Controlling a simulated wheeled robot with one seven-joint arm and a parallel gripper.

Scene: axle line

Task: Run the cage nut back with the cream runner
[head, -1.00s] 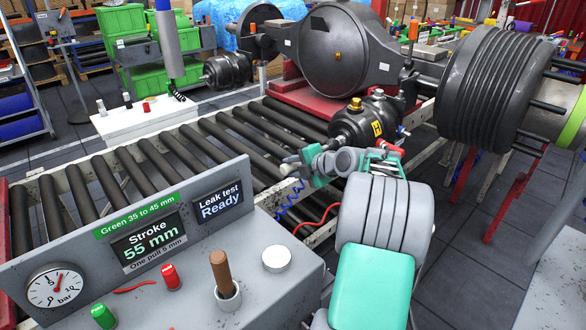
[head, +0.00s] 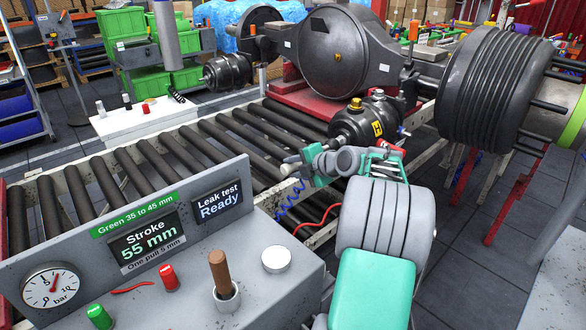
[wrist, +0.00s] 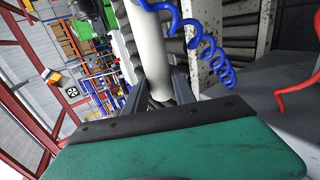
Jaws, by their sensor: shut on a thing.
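My gripper (head: 303,166) is beside the roller conveyor, left of a black brake chamber (head: 358,122) with yellow caps. In the wrist view the gripper (wrist: 157,88) is shut around a cream, round-bodied tool, the cream runner (wrist: 150,52). A blue coiled hose (wrist: 210,50) hangs beside it. In the head view only a small pale part of the runner (head: 289,170) shows, at the gripper's left. I cannot make out the cage nut in either view. The screen (head: 151,240) reads stroke 55 mm, green 35 to 45 mm, one pull 5 mm.
The grey console (head: 190,295) with gauge, buttons and a brown-handled tool in a cup fills the front left. A large black axle housing (head: 345,50) sits behind the chamber. Ribbed black drum (head: 490,88) stands at right. The near rollers are clear.

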